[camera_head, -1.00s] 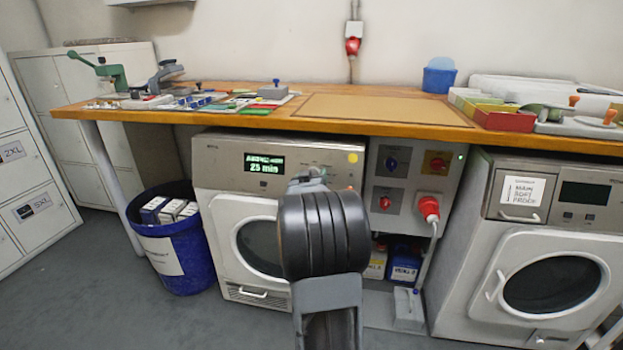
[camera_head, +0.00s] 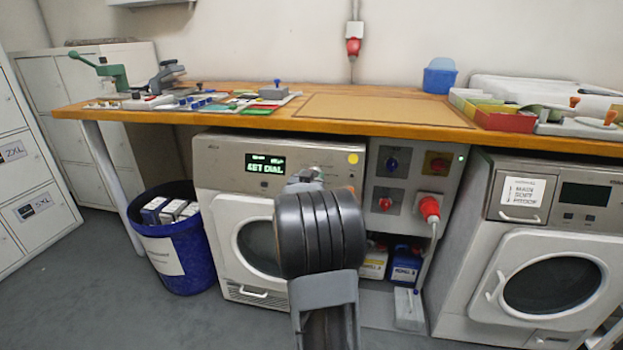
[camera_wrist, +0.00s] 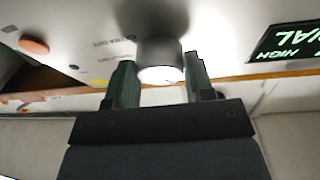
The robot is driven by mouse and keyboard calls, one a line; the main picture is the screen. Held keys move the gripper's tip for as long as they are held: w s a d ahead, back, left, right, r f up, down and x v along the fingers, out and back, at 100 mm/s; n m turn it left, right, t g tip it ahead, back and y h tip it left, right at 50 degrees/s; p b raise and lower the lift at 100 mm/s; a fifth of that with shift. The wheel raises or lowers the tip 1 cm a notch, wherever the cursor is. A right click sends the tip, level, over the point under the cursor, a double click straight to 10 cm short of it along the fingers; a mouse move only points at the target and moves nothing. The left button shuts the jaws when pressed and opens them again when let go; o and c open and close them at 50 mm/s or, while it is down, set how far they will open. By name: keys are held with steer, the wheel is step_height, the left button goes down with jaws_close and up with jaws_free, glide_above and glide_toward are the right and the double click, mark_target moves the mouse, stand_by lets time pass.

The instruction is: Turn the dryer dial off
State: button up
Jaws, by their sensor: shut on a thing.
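The dryer (camera_head: 225,175) stands under the bench in the middle-left of the head view. Its display (camera_head: 265,163) shows green text that seems to read "SET DIAL". In the wrist view the dial (camera_wrist: 160,62) is a grey round knob with a pale end face. My gripper (camera_wrist: 158,80) has one finger on each side of the dial and is shut on it. In the head view my gripper (camera_head: 308,180) is at the dryer's panel, and my arm hides the dial and part of the door. The display corner (camera_wrist: 290,42) also shows in the wrist view.
A yellow round mark (camera_head: 353,158) sits at the panel's right end. A control box (camera_head: 412,180) with switches and a red plug (camera_head: 429,207) stands right of the dryer. A blue bin (camera_head: 178,245) stands left. The wooden bench edge (camera_head: 300,124) runs above.

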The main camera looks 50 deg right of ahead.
steer(key=m+g+p, duration=0.1)
steer(key=m, duration=0.2)
steer(key=m+g, duration=0.1)
steer(key=m, duration=0.2)
steer(key=shift+d+r+m+g+p, duration=0.1)
steer(key=shift+r+m+g+p, duration=0.1)
steer(key=shift+m+g+p, duration=0.15)
steer(key=shift+m, duration=0.35)
steer(key=o, duration=0.7)
steer(key=shift+s+d, duration=0.1)
steer(key=shift+c, duration=0.2)
steer(key=shift+o, duration=1.3)
steer(key=shift+f, duration=0.1)
steer(key=shift+a, duration=0.2)
steer(key=p+v, duration=0.3)
steer(key=v, duration=1)
steer(key=shift+a, duration=0.35)
